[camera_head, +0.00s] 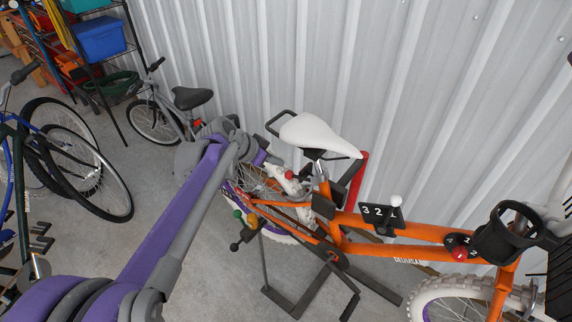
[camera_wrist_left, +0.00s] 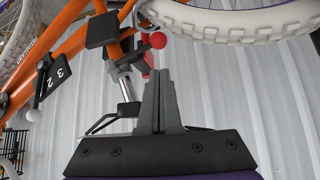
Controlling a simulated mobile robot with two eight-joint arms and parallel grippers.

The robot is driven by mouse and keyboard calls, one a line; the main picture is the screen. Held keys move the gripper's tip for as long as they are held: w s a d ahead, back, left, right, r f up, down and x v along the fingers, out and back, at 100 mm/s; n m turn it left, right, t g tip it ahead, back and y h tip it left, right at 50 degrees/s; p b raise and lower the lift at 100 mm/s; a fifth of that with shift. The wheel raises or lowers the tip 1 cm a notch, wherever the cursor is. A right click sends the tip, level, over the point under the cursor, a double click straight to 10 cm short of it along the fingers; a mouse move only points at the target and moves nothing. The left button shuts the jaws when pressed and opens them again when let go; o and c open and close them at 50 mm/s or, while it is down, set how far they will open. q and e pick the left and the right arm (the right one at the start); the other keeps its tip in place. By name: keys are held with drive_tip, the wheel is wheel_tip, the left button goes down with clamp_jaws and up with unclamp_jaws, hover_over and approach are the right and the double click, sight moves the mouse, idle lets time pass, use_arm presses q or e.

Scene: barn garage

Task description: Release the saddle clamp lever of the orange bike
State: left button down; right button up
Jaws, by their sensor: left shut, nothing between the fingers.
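The orange bike (camera_head: 395,229) stands along the corrugated wall, its white saddle (camera_head: 315,134) on a post. Below the saddle, the clamp lever's red knob (camera_head: 290,174) shows; it also shows in the left wrist view as a red ball (camera_wrist_left: 158,40) on a grey lever beside the orange frame. My left gripper (camera_head: 280,165) is just below and left of the saddle. In the left wrist view its fingers (camera_wrist_left: 160,73) are shut and empty, their tips close to the red ball. Whether they touch the lever I cannot tell. My right gripper is not in view.
A numbered plate with a white-knobbed lever (camera_head: 397,201) and a red dial (camera_head: 459,252) sit on the frame. A dark stand (camera_head: 290,300) is under the bike. A small grey bike (camera_head: 165,110), another bike (camera_head: 75,160) and a shelf lie left.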

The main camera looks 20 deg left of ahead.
sight(300, 178)
use_arm(q)
drive_tip(key=x, duration=0.9)
drive_tip(key=shift+d+f, duration=0.15)
